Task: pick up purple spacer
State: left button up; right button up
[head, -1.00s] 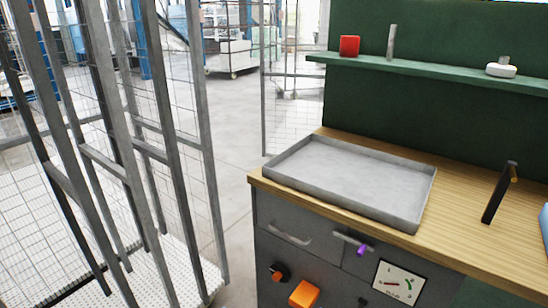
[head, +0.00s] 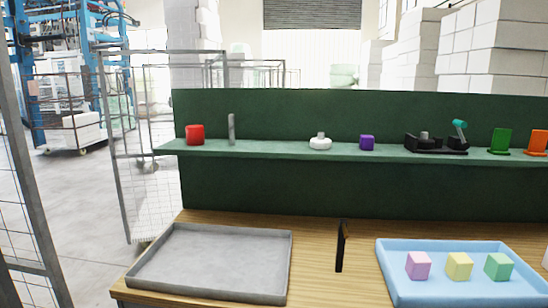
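A pinkish-lilac block (head: 418,266) stands in the light blue tray (head: 392,284) on the table, beside a yellow block (head: 458,266) and a pale green block (head: 498,267). Neither of my grippers shows in the head view.
An empty grey tray (head: 210,263) lies on the left of the wooden table (head: 345,288). A thin black upright (head: 340,247) stands between the trays. The shelf also holds a red block (head: 195,134), a grey rod (head: 232,130) and a black device (head: 437,143).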

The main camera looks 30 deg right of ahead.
aim_at(366, 142)
jog(key=z, duration=1.4)
